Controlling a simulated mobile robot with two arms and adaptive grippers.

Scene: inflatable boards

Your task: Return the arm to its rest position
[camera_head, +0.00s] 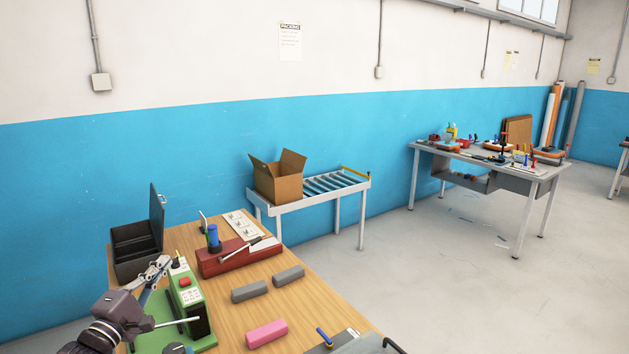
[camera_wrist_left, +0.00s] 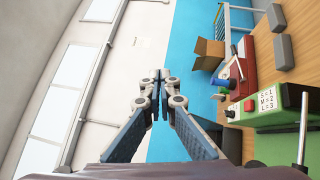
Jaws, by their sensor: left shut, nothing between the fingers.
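My left gripper (camera_head: 158,268) is at the lower left in the head view, raised above the left part of the wooden table (camera_head: 232,322), beside the green machine (camera_head: 190,291). In the left wrist view its two fingers (camera_wrist_left: 160,82) are together with nothing between them. The wrist view is turned on its side, with the wall behind the fingers and the table at the right. My right gripper is not in either view.
An open dark box (camera_head: 135,251) stands close behind the gripper. A cardboard box (camera_head: 278,181) sits on a roller stand farther back.

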